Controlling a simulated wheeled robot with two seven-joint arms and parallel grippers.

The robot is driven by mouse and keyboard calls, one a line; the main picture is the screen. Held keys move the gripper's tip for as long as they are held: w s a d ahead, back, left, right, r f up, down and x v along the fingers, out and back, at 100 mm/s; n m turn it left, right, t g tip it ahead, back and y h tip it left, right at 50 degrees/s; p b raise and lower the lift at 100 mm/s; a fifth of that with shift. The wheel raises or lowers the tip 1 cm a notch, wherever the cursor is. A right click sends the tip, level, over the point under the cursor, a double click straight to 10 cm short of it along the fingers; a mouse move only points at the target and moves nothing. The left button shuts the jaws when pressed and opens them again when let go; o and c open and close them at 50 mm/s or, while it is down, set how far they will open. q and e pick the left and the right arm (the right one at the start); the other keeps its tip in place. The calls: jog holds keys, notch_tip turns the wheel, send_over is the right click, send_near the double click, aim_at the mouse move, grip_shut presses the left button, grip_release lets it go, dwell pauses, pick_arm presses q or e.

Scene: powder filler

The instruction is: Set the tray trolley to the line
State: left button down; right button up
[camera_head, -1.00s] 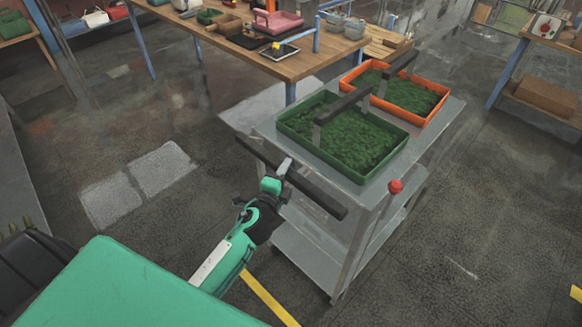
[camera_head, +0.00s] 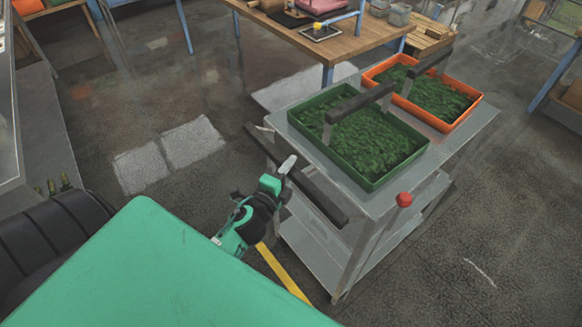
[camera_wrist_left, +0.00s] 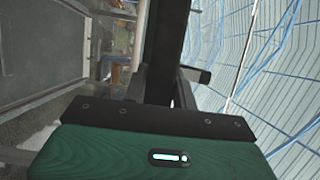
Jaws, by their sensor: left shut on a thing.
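The tray trolley (camera_head: 285,112) is a grey metal cart with a lower shelf (camera_head: 308,250) and a dark push handle (camera_head: 318,196) on its near left end. A green tray (camera_head: 372,183) and an orange tray (camera_head: 445,126), both filled with green leafy stuff, stand on its top. My left gripper (camera_head: 284,172) is shut on the push handle; the left wrist view shows the dark bar (camera_wrist_left: 168,35) between its fingers. A yellow floor line (camera_head: 283,273) shows beside the trolley's near left foot, partly hidden by my arm. My right gripper is not in view.
A wooden workbench (camera_head: 290,40) with boxes and a tablet stands behind the trolley. A grey counter (camera_head: 40,130) runs along the left. Open floor (camera_head: 490,240) lies to the right.

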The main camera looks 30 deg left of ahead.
pick_arm(q)
jog(key=shift+s+f, duration=0.1)
jog(key=shift+f, duration=0.15)
jog(key=c, duration=1.3)
grip_release()
jog(key=shift+o, duration=0.9)
jog(key=shift+s+a+r, duration=0.1)
jog(key=shift+s, duration=0.05)
jog(key=shift+r, duration=0.1)
jog(key=shift+s, duration=0.1)
jog(key=shift+s, duration=0.35)
jog(key=s+b, duration=0.5)
jog(key=s, duration=0.8)
jog(key=shift+d, duration=0.3)
